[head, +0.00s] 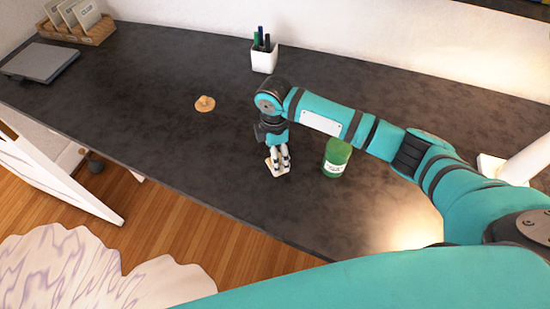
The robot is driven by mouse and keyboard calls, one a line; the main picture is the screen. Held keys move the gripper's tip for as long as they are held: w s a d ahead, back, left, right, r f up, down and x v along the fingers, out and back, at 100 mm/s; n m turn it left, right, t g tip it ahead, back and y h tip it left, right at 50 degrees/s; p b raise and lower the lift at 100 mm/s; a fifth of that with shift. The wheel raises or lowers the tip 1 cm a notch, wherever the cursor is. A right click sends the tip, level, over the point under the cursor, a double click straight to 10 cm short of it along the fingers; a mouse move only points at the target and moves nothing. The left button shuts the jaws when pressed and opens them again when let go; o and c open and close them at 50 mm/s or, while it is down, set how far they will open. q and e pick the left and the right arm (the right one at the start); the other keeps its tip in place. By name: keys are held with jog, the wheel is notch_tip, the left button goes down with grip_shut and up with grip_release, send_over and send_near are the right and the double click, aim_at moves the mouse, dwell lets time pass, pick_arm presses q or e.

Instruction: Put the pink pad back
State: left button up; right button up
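My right gripper (278,163) reaches down over the dark desk, near its front edge. A small pale, slightly pinkish flat thing (270,168) shows at its fingertips; it may be the pink pad, but its colour is faint. The fingers partly cover it, and I cannot tell whether they grip it or only stand over it. No other clearly pink pad is in view. My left gripper is not in view.
A green jar (336,158) with a pale label stands right of the gripper, close under my forearm. A tan, flat piece (205,104) with a small knob lies farther left. A white pen cup (264,60), a card holder (90,33) and a grey closed laptop-like slab (40,62) stand behind. The desk (140,105) is otherwise clear.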

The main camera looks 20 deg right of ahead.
notch_tip(320, 180, up, 9)
jog(key=shift+b, duration=0.35)
jog(key=shift+f, duration=0.15)
